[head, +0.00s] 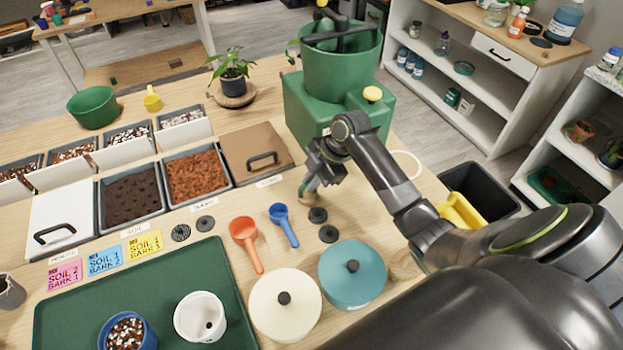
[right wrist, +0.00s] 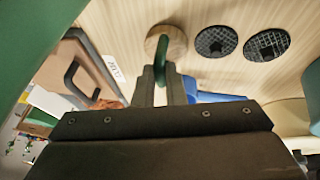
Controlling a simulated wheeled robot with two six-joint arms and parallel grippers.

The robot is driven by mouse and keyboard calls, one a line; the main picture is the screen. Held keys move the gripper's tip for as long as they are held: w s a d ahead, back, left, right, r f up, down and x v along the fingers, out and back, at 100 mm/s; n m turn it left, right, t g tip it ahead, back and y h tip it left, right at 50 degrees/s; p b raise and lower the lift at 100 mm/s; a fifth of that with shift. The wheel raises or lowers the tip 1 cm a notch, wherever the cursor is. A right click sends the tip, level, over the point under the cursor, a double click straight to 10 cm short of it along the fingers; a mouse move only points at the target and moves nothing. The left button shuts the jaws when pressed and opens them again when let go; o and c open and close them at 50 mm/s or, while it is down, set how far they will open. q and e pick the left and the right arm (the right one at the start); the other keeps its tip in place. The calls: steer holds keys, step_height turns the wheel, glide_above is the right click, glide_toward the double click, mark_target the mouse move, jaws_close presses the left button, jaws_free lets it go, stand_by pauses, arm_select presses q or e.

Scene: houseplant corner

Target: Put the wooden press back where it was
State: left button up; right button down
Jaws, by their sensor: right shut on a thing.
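The wooden press (right wrist: 155,42) shows in the right wrist view as a round pale wooden disc with a green handle. My right gripper (right wrist: 163,75) is shut on the green handle, with the disc beyond the fingertips. In the head view the press (head: 305,194) is small and partly hidden beneath my right gripper (head: 312,181). My left gripper is not in view.
A blue scoop (head: 284,226) and an orange scoop (head: 244,240) lie nearby. The brown-lidded bin (head: 240,140) is left of the gripper, and the green machine (head: 300,100) stands behind. Cream (head: 268,310) and teal (head: 375,270) lidded pots stand in front.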

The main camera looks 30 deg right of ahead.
steer(key=c, duration=1.5)
jaws_free()
steer(key=shift+f, duration=0.1)
steer(key=shift+r, duration=0.25)
steer(key=b+v, duration=0.1)
steer(key=v, duration=1.1)
steer(key=shift+b, duration=0.35)
steer(key=shift+f, duration=0.1)
